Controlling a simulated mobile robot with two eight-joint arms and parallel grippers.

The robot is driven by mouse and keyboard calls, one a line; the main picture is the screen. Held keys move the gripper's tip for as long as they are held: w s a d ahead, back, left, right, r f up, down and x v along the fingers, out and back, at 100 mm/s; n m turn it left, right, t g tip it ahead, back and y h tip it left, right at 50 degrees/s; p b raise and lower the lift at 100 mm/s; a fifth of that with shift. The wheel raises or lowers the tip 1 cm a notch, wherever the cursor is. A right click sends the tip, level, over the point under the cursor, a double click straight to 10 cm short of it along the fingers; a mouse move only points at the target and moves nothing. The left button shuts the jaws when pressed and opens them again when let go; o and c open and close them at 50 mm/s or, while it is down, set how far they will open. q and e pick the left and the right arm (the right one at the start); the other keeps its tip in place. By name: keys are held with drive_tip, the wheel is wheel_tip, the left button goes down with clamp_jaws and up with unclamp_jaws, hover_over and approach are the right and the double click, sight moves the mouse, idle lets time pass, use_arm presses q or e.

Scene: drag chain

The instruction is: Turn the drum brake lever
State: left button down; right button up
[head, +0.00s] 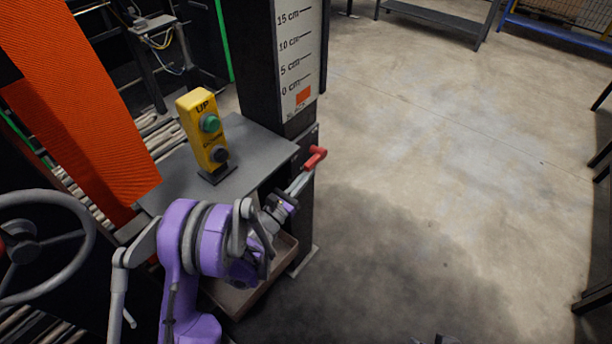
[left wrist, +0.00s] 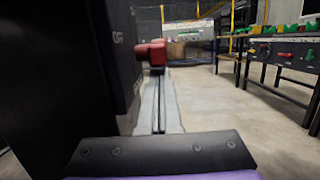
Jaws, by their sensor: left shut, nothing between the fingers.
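The drum brake lever has a red handle (head: 316,157) on the side of the dark post, near the corner of the grey table. My left gripper (head: 304,180) is shut and empty, its grey fingers pointing up at the red handle from below in the head view. In the left wrist view the red handle (left wrist: 153,52) stands just beyond the tips of the closed fingers (left wrist: 158,85). I cannot tell whether the tips touch it. The lever's pivot is mostly hidden.
A yellow button box (head: 203,130) with a green and a dark button stands on the grey table (head: 255,150). A centimetre scale (head: 298,50) is on the post. An orange sheet (head: 85,100) and a handwheel (head: 40,245) are at left.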

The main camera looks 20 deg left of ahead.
sight(305, 167)
use_arm(q)
drive_tip(key=shift+s+r+g+p, duration=0.15)
drive_tip(key=shift+r+g+p, duration=0.2)
drive_tip(key=shift+r+g, duration=0.25)
drive_tip(key=shift+r, duration=0.15)
drive_tip(key=shift+s+a+r+p, duration=0.15)
drive_tip(key=shift+r+p, duration=0.15)
drive_tip(key=shift+r, duration=0.95)
